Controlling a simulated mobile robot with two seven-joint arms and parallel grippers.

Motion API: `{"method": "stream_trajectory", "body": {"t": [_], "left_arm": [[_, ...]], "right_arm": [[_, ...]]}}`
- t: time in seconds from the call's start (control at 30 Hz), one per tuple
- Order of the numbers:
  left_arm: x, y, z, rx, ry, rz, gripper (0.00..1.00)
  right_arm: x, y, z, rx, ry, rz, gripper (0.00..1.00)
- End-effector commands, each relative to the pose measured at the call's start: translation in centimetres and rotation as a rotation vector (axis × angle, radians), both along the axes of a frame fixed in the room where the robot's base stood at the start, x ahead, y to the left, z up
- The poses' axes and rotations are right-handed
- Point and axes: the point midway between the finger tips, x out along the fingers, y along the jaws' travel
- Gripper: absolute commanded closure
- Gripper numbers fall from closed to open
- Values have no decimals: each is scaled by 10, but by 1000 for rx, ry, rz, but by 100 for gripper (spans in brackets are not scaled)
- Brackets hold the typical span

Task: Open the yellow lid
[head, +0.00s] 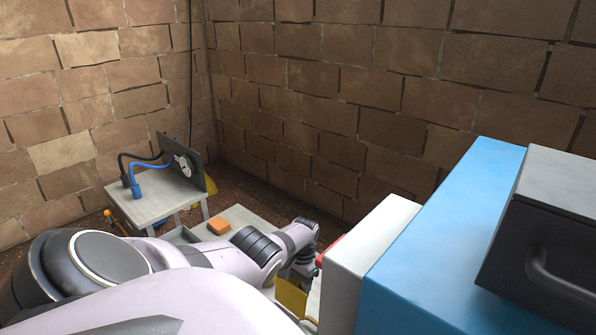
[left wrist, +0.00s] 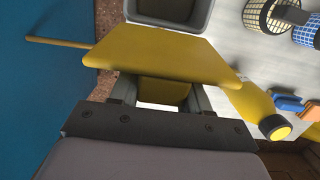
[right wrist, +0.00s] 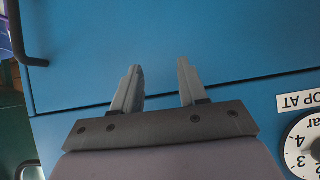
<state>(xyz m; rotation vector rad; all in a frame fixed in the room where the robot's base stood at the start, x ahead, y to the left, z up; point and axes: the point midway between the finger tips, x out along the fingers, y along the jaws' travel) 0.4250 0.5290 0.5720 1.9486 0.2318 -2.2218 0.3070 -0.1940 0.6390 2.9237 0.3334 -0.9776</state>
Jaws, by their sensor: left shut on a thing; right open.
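The yellow lid (left wrist: 170,52) is a flat plate that crosses the left wrist view, with a thin yellow rod reaching out to the left. In the head view the yellow lid (head: 291,297) shows partly beyond my left arm and looks tilted up. My left gripper (left wrist: 160,92) is shut on the lid, with a yellow part between its fingers. In the head view my left gripper (head: 300,270) is partly hidden by its own wrist. My right gripper (right wrist: 160,72) is open and empty in front of a blue surface.
A grey open bin (left wrist: 168,14) lies just beyond the lid. Checkered cylinders (left wrist: 265,16) stand on a pale table. A large blue cabinet (head: 440,230) fills the right side in the head view. An orange block (head: 219,226) and a small table with cables (head: 150,208) are behind my arm.

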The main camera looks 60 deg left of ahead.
Motion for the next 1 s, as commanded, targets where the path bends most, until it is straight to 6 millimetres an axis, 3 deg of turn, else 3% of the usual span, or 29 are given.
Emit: {"method": "stream_trajectory", "body": {"t": [0.03, 0.07, 0.1, 0.47, 0.77, 1.0], "left_arm": [[0, 0, -1, 1, -1, -1, 100], [0, 0, -1, 1, -1, -1, 44], [0, 0, -1, 1, -1, -1, 32], [0, 0, 3, 0, -1, -1, 32], [5, 1, 41, 1, -2, -1, 32], [8, 2, 66, 1, 0, -1, 32]], "right_arm": [[0, 0, 0, 0, -1, -1, 57], [1, -1, 0, 0, -1, -1, 57], [1, -1, 0, -1, -1, -2, 57], [1, -1, 4, -1, -3, -4, 57], [2, -4, 29, -5, -19, -13, 57], [-2, -9, 34, -21, -17, -17, 57]]}}
